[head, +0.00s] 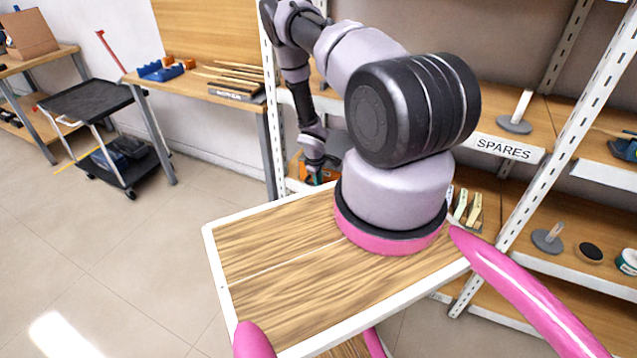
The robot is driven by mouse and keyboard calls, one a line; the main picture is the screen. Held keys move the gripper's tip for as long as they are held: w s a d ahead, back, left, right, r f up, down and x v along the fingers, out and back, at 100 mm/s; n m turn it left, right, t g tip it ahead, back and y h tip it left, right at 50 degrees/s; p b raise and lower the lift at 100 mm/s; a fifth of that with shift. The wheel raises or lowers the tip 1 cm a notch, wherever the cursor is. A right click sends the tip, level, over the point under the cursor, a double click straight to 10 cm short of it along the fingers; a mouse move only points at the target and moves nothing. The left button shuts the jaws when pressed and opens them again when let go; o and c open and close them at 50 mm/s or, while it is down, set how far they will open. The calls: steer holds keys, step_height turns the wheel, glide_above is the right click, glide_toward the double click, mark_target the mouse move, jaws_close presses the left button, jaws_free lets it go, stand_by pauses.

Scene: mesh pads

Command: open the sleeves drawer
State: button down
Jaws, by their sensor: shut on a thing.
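My arm reaches away from me toward the shelf rack. My gripper (316,177) is small and far off, low beside the rack's left post. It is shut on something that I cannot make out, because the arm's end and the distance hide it. No drawer front, handle or label reading sleeves can be made out in the head view. An orange and green thing (328,174) shows close by the gripper; I cannot tell whether they touch.
The shelf rack (555,150) has a SPARES label (503,148) and holds several small parts. A workbench (205,84) with blue and orange tools stands at the back left. A black cart (88,100) stands further left. The tiled floor (110,240) at left is clear.

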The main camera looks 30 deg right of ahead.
stand_by(0.8)
steer(key=s+a, duration=1.1)
steer(key=a, duration=0.3)
steer(key=shift+a, duration=0.1)
steer(key=c, duration=0.8)
jaws_free()
steer(key=shift+r, duration=0.1)
step_height(320, 180, up, 10)
steer(key=s+a, duration=0.1)
steer(key=shift+s+a+r, duration=0.15)
steer(key=shift+a+r, duration=0.1)
steer(key=shift+a, duration=0.05)
